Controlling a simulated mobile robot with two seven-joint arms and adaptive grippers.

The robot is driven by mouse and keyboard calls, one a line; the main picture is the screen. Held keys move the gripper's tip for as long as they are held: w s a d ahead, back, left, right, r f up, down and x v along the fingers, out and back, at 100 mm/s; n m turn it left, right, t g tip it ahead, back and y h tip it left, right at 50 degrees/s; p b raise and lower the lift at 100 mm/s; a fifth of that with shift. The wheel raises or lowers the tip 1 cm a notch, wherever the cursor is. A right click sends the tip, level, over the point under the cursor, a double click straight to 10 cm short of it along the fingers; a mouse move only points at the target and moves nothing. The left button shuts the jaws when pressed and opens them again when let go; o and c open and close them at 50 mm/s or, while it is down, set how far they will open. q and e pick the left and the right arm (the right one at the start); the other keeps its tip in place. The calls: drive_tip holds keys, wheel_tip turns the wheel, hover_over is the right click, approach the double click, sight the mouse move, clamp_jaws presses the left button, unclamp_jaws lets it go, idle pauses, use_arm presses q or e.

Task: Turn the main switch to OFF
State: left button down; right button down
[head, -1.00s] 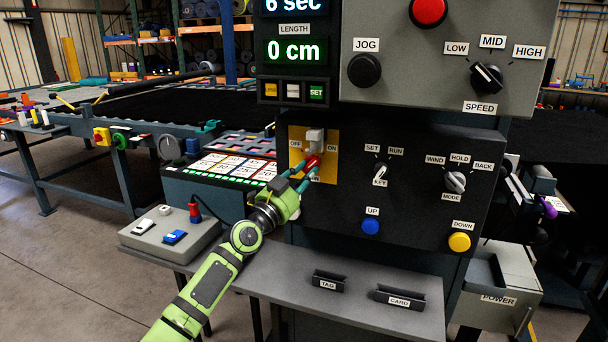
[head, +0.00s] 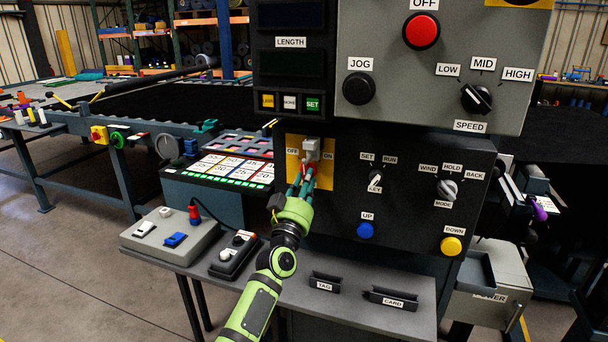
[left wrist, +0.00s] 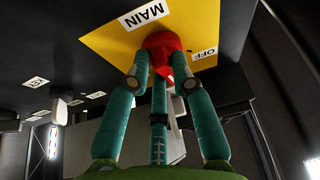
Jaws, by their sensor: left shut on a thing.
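The plate reads OFF at the left and ON at the right in the head view; MAIN and OFF show in the left wrist view. My left gripper (head: 306,175) is shut on the red handle, with a teal finger on either side of it. The fingers hide most of the handle in the head view, so its exact angle is hard to tell. A grey block (head: 311,146) sits just above it. My right gripper is out of view.
The two display windows (head: 291,62) above are dark. A key switch (head: 376,178) and a blue UP button (head: 365,230) are right of the plate. Below are a grey control box (head: 170,236) and a small black box (head: 234,254).

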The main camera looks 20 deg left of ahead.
use_arm(q)
drive_tip(key=shift+d+r+n+g+y+p, duration=0.1)
drive_tip(key=shift+r+n+g+y+p, duration=0.2)
drive_tip(key=shift+n+y+p, duration=1.1)
drive_tip(key=shift+a+r+n+g+y+p, duration=0.1)
drive_tip(key=shift+r+n+g+y+p, duration=0.3)
drive_tip(key=shift+n, duration=1.85)
drive_tip(key=shift+d+r+n+g+y+p, duration=0.1)
drive_tip(key=shift+r+n+g+y+p, duration=0.1)
drive_tip(key=shift+n+y+p, duration=1.25)
drive_tip(key=shift+f+n+h+b, duration=0.1)
drive_tip(key=shift+n+h+b, duration=0.2)
drive_tip(key=shift+n+h, duration=0.3)
drive_tip(key=c, duration=1.1)
unclamp_jaws()
drive_tip(key=shift+o, duration=0.2)
drive_tip(key=shift+d+f, duration=0.1)
drive_tip(key=shift+f, duration=0.2)
